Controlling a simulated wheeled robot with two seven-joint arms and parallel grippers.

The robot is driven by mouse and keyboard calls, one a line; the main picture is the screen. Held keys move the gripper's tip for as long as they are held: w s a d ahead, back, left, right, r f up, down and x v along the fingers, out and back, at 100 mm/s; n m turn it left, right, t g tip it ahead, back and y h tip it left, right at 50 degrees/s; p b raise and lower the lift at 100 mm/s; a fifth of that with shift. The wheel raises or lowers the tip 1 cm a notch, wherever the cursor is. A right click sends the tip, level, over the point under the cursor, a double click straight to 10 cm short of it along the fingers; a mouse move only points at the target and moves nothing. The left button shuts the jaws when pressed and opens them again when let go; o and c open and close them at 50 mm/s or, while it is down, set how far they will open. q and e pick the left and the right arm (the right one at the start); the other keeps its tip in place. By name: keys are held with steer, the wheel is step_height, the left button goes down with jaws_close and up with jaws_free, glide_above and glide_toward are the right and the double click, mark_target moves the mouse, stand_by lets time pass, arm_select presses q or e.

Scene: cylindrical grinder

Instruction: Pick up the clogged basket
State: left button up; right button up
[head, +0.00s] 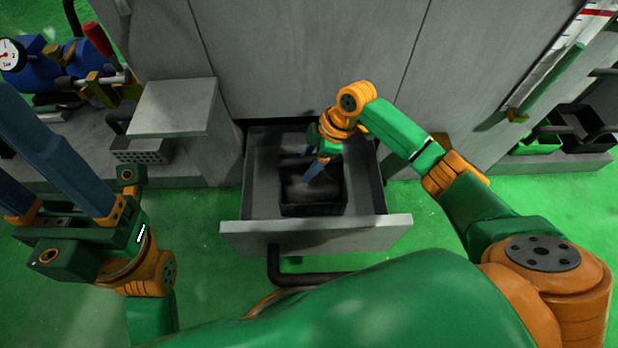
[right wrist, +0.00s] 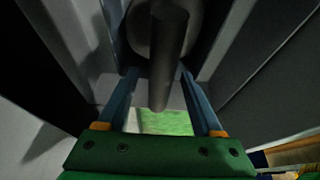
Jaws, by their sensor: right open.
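The clogged basket (head: 315,209) is a dark, box-shaped basket holding a grey mass. It sits inside the open grey drawer (head: 370,227) in the head view. My right gripper (head: 313,178) reaches down over the basket, fingers pointing into it. In the right wrist view, its blue fingers (right wrist: 157,78) are spread, with a dark round bar (right wrist: 168,60), apparently the basket's handle, between them. I cannot tell whether either finger touches the bar. My left gripper (head: 45,170) is at the far left, away from the drawer, its two fingers apart and empty.
The drawer's handle (head: 310,279) sticks out at the front. Grey cabinet panels (head: 310,60) stand behind the drawer. A perforated box (head: 143,151) lies at left beneath a grey ledge (head: 172,108). Green floor is free on both sides.

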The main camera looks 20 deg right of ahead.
steer(key=shift+f, duration=0.1)
jaws_close()
stand_by(1.5)
